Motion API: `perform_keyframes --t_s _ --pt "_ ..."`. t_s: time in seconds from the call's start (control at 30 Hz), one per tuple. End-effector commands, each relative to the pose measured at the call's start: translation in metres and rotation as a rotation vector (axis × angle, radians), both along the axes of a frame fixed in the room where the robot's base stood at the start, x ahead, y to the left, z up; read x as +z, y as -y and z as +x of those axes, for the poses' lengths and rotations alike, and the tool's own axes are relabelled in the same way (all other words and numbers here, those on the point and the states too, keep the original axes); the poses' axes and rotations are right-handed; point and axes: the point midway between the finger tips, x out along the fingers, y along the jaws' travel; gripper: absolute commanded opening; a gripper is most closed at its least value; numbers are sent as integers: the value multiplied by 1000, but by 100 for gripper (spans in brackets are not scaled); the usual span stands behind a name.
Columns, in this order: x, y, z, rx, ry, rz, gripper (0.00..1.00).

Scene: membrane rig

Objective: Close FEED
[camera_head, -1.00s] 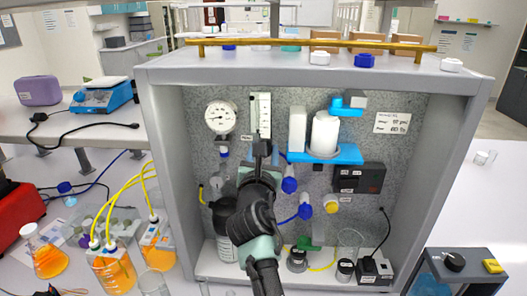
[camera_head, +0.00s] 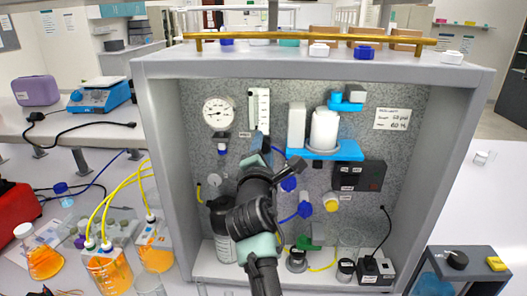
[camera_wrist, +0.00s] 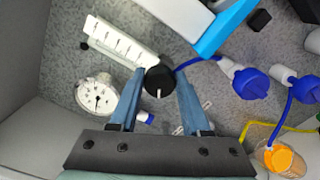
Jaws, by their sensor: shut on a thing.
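A black round knob (camera_wrist: 159,80) with a white line on its face sits at the lower end of a clear, scaled flow tube (camera_wrist: 122,45). My gripper (camera_wrist: 160,82) has its two blue fingers on either side of this knob and is shut on it. In the head view my gripper (camera_head: 262,143) is at the panel just below the flow tube (camera_head: 259,108), and my wrist hides the knob. I cannot read a FEED label in either view.
A round gauge (camera_head: 218,113) is left of the tube. The grey cabinet walls (camera_head: 168,180) enclose the panel.

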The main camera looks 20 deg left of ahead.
Motion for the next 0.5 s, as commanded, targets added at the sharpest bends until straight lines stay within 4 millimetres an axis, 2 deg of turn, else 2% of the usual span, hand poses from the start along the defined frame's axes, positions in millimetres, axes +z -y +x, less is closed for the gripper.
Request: perform_keyframes --t_s 0.5 --pt "-6 -1 0 2 -139 473 0"
